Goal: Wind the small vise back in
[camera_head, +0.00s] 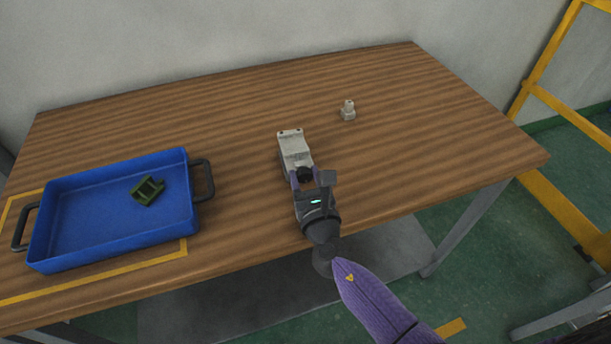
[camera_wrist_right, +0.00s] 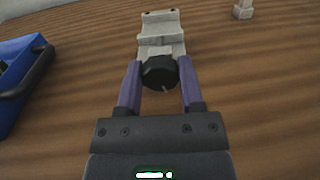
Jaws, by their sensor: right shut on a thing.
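The small vise (camera_head: 293,148) is a light grey block on the wooden table, in front of me near the middle. It also shows at the top of the right wrist view (camera_wrist_right: 160,32). Its round black knob (camera_wrist_right: 160,73) faces me. My right gripper (camera_head: 304,177) reaches in from the near edge with its purple fingers on either side of the knob, shut on it. In the right wrist view the fingers (camera_wrist_right: 159,85) flank the knob. The vise's jaw gap is hard to make out. My left gripper is not in view.
A blue tray (camera_head: 110,240) with dark handles stands at the left, holding a green part (camera_head: 147,190). A small whitish fitting (camera_head: 348,111) stands behind and right of the vise. The table (camera_head: 430,130) is clear at the right.

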